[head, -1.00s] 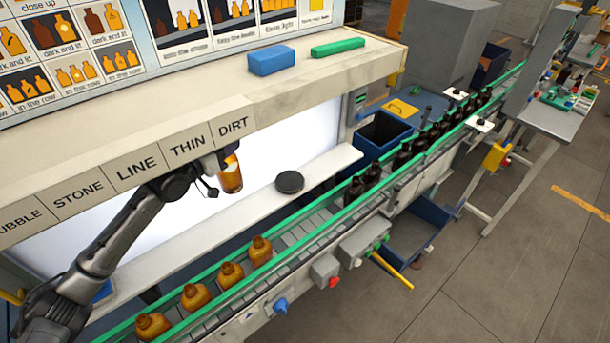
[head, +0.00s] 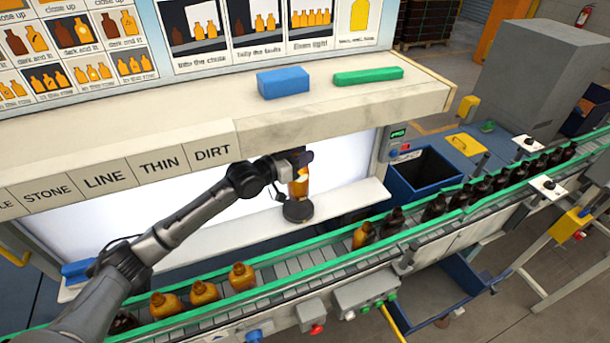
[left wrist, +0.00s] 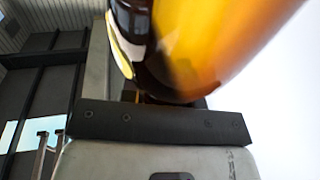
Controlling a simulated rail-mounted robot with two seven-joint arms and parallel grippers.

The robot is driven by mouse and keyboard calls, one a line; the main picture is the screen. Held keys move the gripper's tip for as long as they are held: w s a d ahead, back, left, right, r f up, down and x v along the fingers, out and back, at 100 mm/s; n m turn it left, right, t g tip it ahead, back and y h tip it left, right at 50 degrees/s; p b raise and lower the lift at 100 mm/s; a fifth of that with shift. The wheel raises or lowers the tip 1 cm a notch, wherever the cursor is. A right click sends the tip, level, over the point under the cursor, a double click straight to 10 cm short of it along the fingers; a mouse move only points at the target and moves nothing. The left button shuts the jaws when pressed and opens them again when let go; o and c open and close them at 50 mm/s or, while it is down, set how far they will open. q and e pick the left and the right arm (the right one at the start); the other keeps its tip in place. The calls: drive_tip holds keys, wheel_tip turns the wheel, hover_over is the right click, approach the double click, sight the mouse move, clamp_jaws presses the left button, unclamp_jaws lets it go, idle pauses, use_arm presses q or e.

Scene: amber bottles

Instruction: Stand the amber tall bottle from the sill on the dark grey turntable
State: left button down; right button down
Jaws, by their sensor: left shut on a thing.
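The amber tall bottle (head: 299,188) is upright in my left gripper (head: 300,163), which is shut on its upper part. The dark grey turntable (head: 298,212) sits on the white sill, directly below the bottle in the head view. The bottle's base overlaps the turntable's top in the picture; I cannot tell whether they touch. In the left wrist view the bottle (left wrist: 210,45) fills the upper middle, amber with a dark patch and a pale label edge. The turntable is not clearly visible there. My right gripper is not in view.
The white sill (head: 350,200) is clear to the right of the turntable. A shelf (head: 340,110) with a blue block (head: 283,82) and a green bar (head: 368,76) overhangs behind. A green-railed conveyor (head: 290,268) with several bottles runs in front. A blue bin (head: 425,180) stands at right.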

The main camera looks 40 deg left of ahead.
sight(303, 170)
use_arm(q)
drive_tip(key=shift+f, duration=2.6)
drive_tip(key=shift+f, duration=0.1)
drive_tip(key=shift+f, duration=0.15)
drive_tip(key=c, duration=0.9)
unclamp_jaws()
drive_tip(key=shift+o, duration=0.2)
